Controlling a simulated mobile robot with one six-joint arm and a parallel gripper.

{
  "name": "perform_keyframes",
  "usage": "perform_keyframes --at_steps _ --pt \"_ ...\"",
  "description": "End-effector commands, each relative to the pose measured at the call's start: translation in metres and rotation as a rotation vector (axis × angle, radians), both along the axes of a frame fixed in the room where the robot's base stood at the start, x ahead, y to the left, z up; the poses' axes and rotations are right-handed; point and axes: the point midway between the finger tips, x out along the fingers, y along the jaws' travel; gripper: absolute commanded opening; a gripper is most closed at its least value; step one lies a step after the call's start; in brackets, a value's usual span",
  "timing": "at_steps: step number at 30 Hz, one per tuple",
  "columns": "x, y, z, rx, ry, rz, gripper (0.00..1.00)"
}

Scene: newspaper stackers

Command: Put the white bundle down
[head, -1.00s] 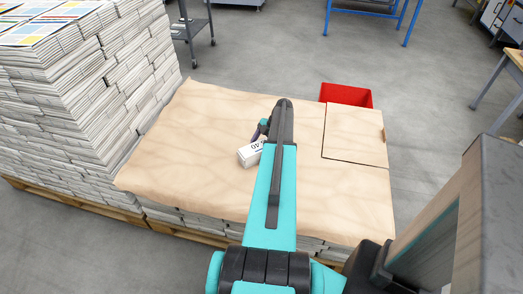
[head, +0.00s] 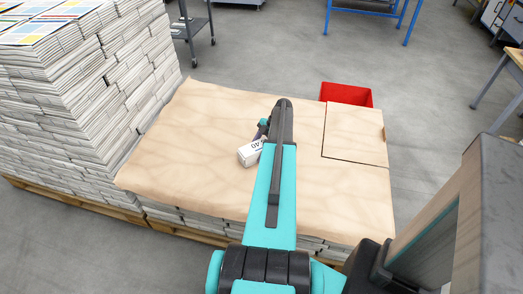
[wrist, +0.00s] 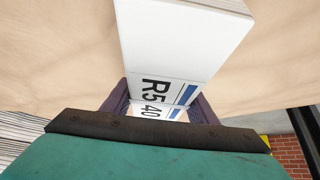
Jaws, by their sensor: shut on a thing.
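The white bundle (head: 249,153) is a small white block with dark print, over the brown paper sheet (head: 190,150) that covers a low newspaper stack. In the wrist view the white bundle (wrist: 180,40) juts out beyond the fingers, with black lettering and a blue stripe on its face. My gripper (wrist: 158,108) is shut on it, one dark purple finger on each side. In the head view my own arm hides most of my gripper. I cannot tell whether the bundle touches the sheet.
A tall newspaper stack (head: 85,110) stands at the left on a wooden pallet. A square brown board (head: 355,135) lies on the sheet's right part, with a red bin (head: 346,95) behind it.

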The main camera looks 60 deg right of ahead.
Motion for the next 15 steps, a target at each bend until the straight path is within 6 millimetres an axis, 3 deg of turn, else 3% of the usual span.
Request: perform_keyframes --at_steps 3,15 --pt "0.0004 0.0001 0.0018 0.001 -0.002 0.000 0.00" --pt "0.0005 0.0002 0.0045 0.000 -0.002 0.000 0.00"
